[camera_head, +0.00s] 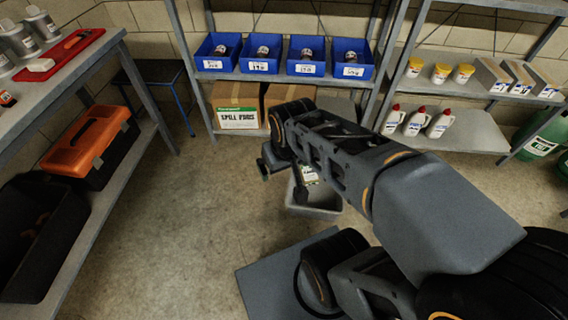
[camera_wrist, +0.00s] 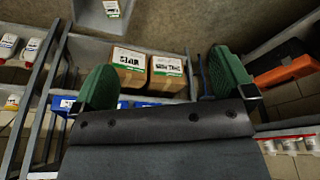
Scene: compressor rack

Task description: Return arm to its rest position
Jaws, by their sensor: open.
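My arm reaches from the lower right toward the middle of the head view. My gripper (camera_head: 272,160) is at its far end, partly hidden behind the wrist. In the wrist view my gripper (camera_wrist: 168,85) shows two green fingers wide apart with nothing between them. It is in open air, in front of the shelf with the cardboard boxes, apart from everything around it.
Several blue bins (camera_head: 262,54) stand on the back shelf above cardboard boxes (camera_head: 236,105). A grey bin (camera_head: 314,205) is on the floor below my arm. An orange-lidded toolbox (camera_head: 88,143) sits on the left bench's lower shelf. White bottles (camera_head: 415,122) stand at right. The left-middle floor is clear.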

